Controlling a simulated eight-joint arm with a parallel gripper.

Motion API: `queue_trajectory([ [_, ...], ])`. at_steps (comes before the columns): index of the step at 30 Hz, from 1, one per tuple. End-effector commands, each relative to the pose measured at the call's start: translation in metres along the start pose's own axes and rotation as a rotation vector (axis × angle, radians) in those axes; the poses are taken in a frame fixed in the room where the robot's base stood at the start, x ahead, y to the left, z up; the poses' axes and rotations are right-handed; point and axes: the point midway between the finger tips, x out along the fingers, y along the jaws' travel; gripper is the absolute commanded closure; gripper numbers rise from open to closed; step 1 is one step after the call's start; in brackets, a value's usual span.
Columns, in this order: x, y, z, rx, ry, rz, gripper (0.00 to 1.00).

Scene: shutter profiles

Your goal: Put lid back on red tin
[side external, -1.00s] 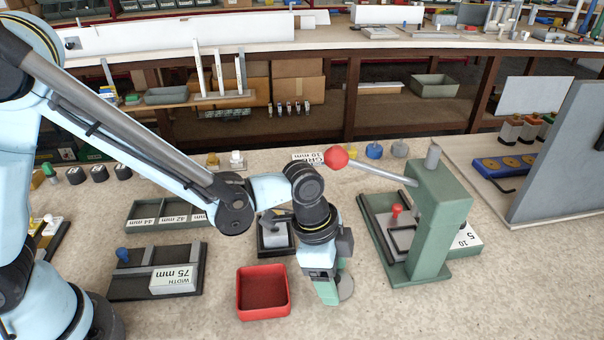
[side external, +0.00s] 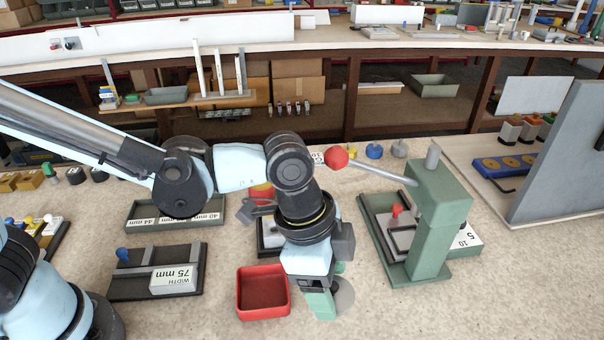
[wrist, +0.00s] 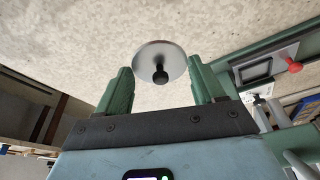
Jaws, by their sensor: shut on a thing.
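A round grey metal lid with a black knob (wrist: 160,62) sits between the two green fingertips of my gripper (wrist: 161,82) in the wrist view, its rim at the fingers. In the side view, the lid (side external: 344,297) shows as a flat grey disc at the right of my gripper (side external: 322,303), low over the bench; the exact height is unclear. An open, empty red square box (side external: 263,313) is left of my gripper.
A green lever press (side external: 438,220) with a red-knobbed lever stands to the right. A dark fixture with a 75 mm block (side external: 172,281) lies left. A dark stand (side external: 270,237) is partly hidden behind my wrist.

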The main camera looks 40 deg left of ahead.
Motion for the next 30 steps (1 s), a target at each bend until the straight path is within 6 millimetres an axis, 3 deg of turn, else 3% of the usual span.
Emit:
queue_trajectory([
  [6,-0.019,0.034,-0.006,0.003,0.000,0.000,0.60],
  [14,-0.038,0.047,-0.012,0.000,0.001,-0.001,0.60],
  [30,-0.162,0.047,-0.046,-0.001,0.000,-0.001,0.60],
])
